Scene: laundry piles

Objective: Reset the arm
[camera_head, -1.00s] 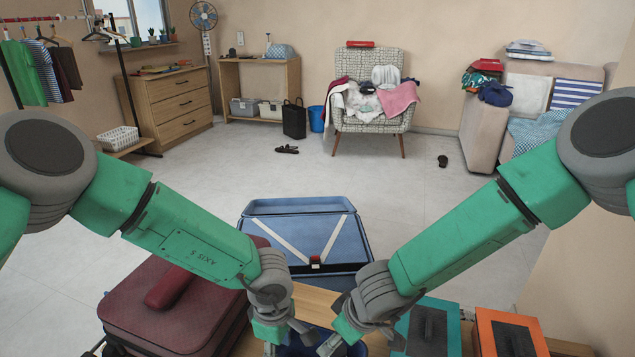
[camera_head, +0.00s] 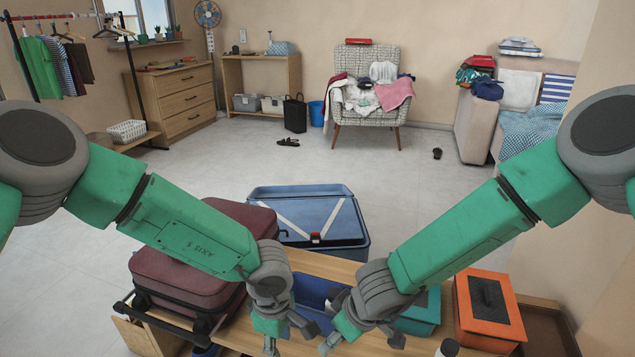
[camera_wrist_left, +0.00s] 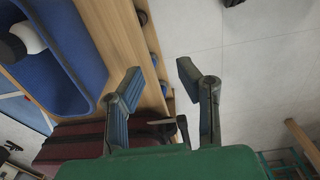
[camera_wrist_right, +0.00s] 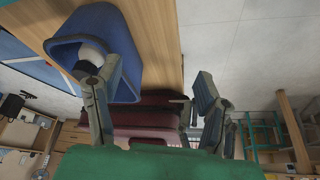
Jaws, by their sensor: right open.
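My left gripper (camera_head: 288,336) comes in from the left over the front of the wooden table and is open and empty. Its two spread fingers (camera_wrist_left: 160,72) show in the left wrist view. My right gripper (camera_head: 362,342) is beside it on the right, also open and empty. Its spread fingers (camera_wrist_right: 150,78) show in the right wrist view. Both grippers are near a blue bin (camera_head: 310,287), partly hidden behind them. The bin (camera_wrist_right: 128,30) holds a white round item (camera_wrist_right: 88,52), seen in the right wrist view.
A burgundy suitcase (camera_head: 190,275) lies left. A green box (camera_head: 418,312) and an orange box (camera_head: 488,318) stand right. A white-topped item (camera_head: 448,347) is at the front edge. Open floor (camera_head: 400,180) lies beyond.

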